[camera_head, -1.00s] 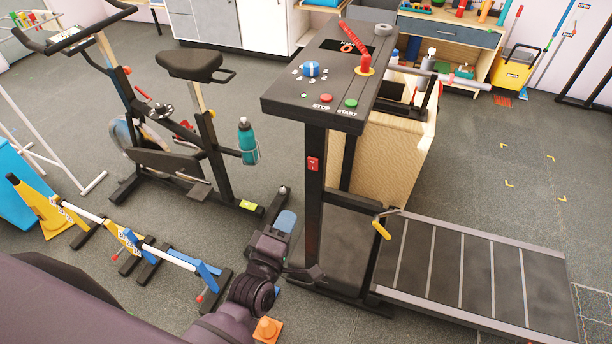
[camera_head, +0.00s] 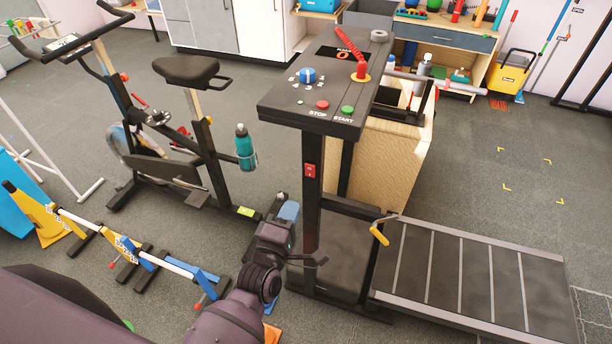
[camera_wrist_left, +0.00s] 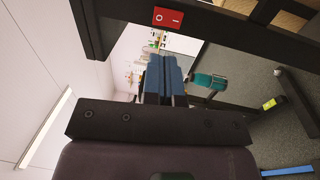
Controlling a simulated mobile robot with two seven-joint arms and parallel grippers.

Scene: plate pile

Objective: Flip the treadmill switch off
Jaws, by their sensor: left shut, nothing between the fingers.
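The treadmill switch (camera_head: 310,171) is a small red rocker on the upright black post of the treadmill console (camera_head: 300,108). In the left wrist view the red switch (camera_wrist_left: 168,17) shows at the top edge, with white O and I marks. Which side is pressed in cannot be told. My left gripper (camera_head: 289,209) is beside the post, lower than the switch and apart from it. Its blue fingers (camera_wrist_left: 163,76) are shut with nothing between them, and they point below the switch in the wrist picture. My right gripper is not in view.
The treadmill belt (camera_head: 470,275) extends to the right. A yellow-handled lever (camera_head: 379,234) sits at its near end. An exercise bike (camera_head: 185,150) with a teal bottle (camera_head: 245,147) stands left of the post. A low yellow-and-blue hurdle (camera_head: 130,245) lies at lower left. Floor at right is clear.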

